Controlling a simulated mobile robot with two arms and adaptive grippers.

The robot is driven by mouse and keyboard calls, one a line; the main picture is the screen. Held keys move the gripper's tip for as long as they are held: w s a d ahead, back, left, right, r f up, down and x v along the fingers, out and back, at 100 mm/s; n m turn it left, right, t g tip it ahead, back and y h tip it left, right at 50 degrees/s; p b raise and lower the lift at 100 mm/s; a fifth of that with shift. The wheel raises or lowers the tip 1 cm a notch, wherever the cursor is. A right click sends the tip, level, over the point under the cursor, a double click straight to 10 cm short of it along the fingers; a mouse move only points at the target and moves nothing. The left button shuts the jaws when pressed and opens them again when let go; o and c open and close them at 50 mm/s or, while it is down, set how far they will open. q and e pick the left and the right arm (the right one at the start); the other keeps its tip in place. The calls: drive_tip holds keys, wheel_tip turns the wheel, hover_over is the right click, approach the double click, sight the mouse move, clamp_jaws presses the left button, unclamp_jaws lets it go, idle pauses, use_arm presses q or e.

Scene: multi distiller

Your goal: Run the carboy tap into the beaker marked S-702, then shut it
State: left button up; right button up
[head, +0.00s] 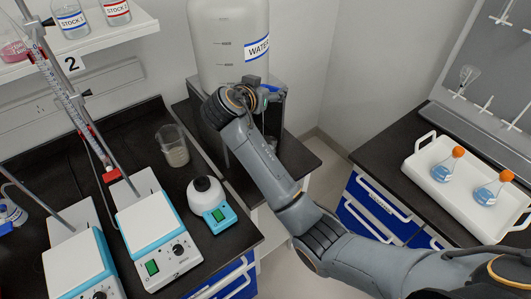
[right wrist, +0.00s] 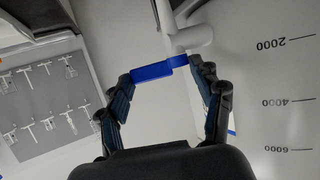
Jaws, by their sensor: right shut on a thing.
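The carboy (head: 228,40), a large translucent vessel with a blue-edged label reading "WATE…", stands on a dark stand at the back. My right gripper (head: 270,94) is at the carboy's lower front. In the right wrist view its fingers are shut on the blue tap handle (right wrist: 152,72), beside the white tap body (right wrist: 186,38). My arm hides most of the tap and the space under it in the head view. A glass beaker (head: 173,146) stands on the left bench; its marking cannot be read. My left gripper is not in view.
Two hotplate stirrers (head: 150,222) and a small white-topped mixer (head: 206,194) stand on the left bench. A white tray (head: 452,203) with two orange-capped flasks is on the right bench. A shelf (head: 75,38) with stock bottles hangs at upper left.

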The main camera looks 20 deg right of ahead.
drive_tip(key=shift+d+n+t+y, duration=0.3)
drive_tip(key=shift+n+y, duration=0.2)
drive_tip(key=shift+y, duration=0.1)
drive_tip(key=shift+a+f, duration=0.1)
drive_tip(key=shift+n+y, duration=0.3)
drive_tip(key=p, duration=0.1)
drive_tip(key=n+t+y+p, duration=0.1)
drive_tip(key=n+y+p, duration=0.1)
drive_tip(key=shift+d+r+t, duration=0.25)
drive_tip(key=shift+d+t, duration=0.05)
drive_tip(key=shift+d, duration=0.1)
drive_tip(key=shift+w+d+f+n+y+p, duration=0.1)
drive_tip(key=shift+n+y+p, duration=0.25)
drive_tip(key=shift+n+y, duration=0.15)
drive_tip(key=shift+f, duration=0.15)
